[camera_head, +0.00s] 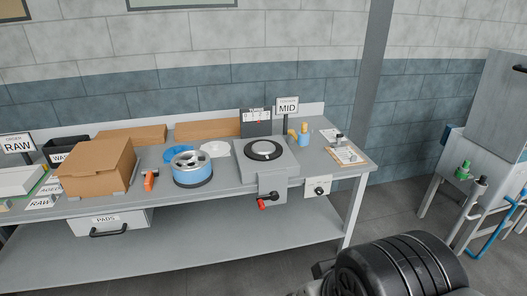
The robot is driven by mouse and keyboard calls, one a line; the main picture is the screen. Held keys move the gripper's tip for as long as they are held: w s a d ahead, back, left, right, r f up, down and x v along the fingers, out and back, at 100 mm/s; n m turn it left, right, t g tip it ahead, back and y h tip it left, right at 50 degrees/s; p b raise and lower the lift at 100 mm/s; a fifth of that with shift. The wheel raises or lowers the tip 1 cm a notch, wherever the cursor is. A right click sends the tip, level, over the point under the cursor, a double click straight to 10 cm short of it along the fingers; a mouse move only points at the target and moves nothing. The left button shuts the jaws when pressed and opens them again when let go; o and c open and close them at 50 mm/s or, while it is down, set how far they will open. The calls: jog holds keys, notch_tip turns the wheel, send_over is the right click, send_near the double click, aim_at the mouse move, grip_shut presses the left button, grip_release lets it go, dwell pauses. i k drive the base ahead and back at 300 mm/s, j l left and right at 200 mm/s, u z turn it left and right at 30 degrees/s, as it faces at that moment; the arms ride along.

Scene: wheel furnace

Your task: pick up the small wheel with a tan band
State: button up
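No small wheel with a tan band can be made out in this view. The one wheel I can make out is a silver wheel with a blue band (193,174), lying flat on the workbench (220,198) left of the middle. A dark part of my own arm fills the bottom right, apart from the bench. My gripper's fingers do not show, so what they hold is hidden.
A cardboard box (97,168) stands on the bench's left, with an orange-handled tool (150,180) beside it. A device with a round black plate (263,151) stands near a MID sign (288,106). A grey machine (485,130) stands at right. Floor shows between.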

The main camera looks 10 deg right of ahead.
aim_at(183, 173)
jog(key=i+j, duration=0.2)
jog(key=i, duration=0.25)
jog(key=i+j, duration=0.2)
jog(key=i, duration=0.25)
jog(key=i+j, duration=0.2)
jog(key=i, duration=0.2)
jog(key=i+j, duration=0.2)
jog(key=i, duration=0.25)
jog(key=i+j, duration=0.2)
jog(key=i, duration=0.25)
